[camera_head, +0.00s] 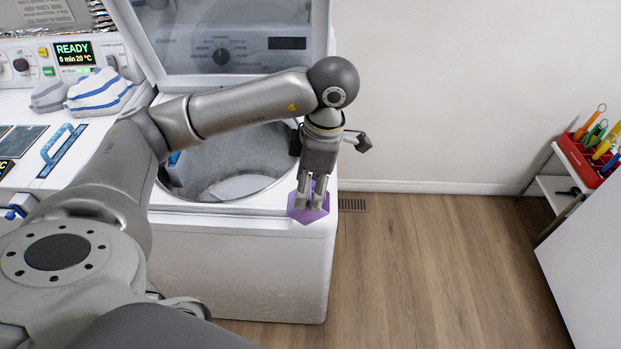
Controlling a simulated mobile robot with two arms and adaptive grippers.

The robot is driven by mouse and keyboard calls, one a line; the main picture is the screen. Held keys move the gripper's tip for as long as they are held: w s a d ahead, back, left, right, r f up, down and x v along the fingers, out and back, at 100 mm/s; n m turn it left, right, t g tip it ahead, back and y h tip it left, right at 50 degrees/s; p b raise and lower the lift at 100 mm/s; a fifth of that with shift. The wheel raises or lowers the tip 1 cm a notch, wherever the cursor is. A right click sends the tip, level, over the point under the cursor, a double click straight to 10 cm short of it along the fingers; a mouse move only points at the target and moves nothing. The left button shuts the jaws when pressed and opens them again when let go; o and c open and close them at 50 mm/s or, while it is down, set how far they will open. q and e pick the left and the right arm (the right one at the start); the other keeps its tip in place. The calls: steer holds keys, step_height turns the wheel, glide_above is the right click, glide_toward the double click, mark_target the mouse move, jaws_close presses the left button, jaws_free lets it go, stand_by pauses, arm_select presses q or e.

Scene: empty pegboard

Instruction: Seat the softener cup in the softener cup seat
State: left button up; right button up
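My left gripper (311,203) points down over the front right corner of the open washer (240,265). Its fingers close around a purple piece (298,214), which looks like the softener cup. The fingers cover much of it. The purple piece overlaps the washer's front top edge in the picture, so it seems held in the air there; its exact height cannot be told. I cannot make out the softener cup seat; my arm and gripper cover part of the washer top. My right gripper is not in view.
The washer lid (245,40) stands open behind my arm, above the round drum opening (235,160). At left are a control panel reading READY (75,52) and striped cloths (98,92). A red tool caddy (580,157) stands far right. The wooden floor (430,270) is clear.

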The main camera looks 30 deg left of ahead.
arm_select(q)
steer(key=shift+s+d+r, duration=0.2)
steer(key=shift+s, duration=0.2)
steer(key=shift+s+d+r, duration=0.15)
steer(key=shift+s+d, duration=0.05)
steer(key=shift+s, duration=0.15)
